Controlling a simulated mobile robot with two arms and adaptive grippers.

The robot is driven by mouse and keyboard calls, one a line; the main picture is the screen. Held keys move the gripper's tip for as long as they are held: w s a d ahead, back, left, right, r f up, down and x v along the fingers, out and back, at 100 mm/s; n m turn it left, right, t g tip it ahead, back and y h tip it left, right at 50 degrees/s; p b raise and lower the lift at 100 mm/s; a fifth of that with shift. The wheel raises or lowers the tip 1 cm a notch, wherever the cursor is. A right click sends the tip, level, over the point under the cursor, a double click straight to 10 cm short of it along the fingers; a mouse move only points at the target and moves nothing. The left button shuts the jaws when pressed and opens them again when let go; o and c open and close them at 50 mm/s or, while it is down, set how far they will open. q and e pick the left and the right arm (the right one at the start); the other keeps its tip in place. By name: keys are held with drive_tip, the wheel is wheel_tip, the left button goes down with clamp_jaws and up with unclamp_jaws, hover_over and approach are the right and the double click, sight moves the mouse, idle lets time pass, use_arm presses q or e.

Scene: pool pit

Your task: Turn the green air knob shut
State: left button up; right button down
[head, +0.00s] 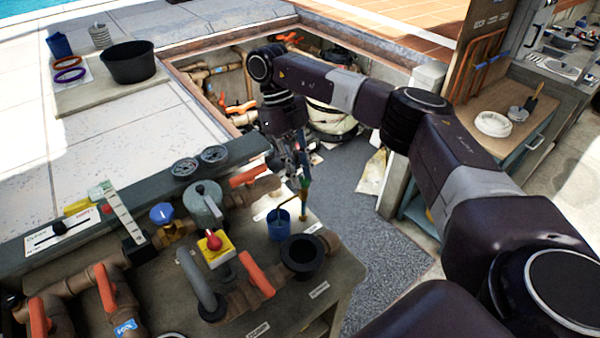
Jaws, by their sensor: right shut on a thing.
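The green air knob (305,184) is a small dark green piece on top of a thin brass pipe (303,206) at the right edge of the bench. My right gripper (302,172) points down from above and is shut on the knob. The fingers cover much of the knob, so its turn position cannot be told. My left gripper is not in view.
A blue cup (279,226) stands just left of the brass pipe. Orange-handled valves, a yellow box with a red button (214,243) and a black open pipe (302,254) crowd the bench (290,317). Grey floor (385,250) lies clear to the right.

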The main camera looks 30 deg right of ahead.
drive_tip(key=m, duration=0.1)
drive_tip(key=m+y, duration=0.1)
drive_tip(key=m, duration=0.2)
drive_tip(key=shift+d+r+m+y+p, duration=0.1)
drive_tip(key=shift+d+m+y+p, duration=0.2)
drive_tip(key=shift+y+p, duration=0.1)
drive_tip(key=shift+s+d+m+t+y+p, duration=0.1)
drive_tip(key=shift+m+t+y+p, duration=0.3)
drive_tip(key=shift+m, duration=0.85)
drive_tip(key=shift+d+m+t+y+p, duration=0.15)
drive_tip(key=shift+m+y+p, duration=0.3)
drive_tip(key=shift+m, duration=0.8)
drive_tip(key=shift+a, duration=0.1)
drive_tip(key=c, duration=1.7)
unclamp_jaws()
drive_tip(key=v, duration=1.1)
drive_tip(key=shift+r, duration=0.4)
drive_tip(key=shift+f, duration=0.1)
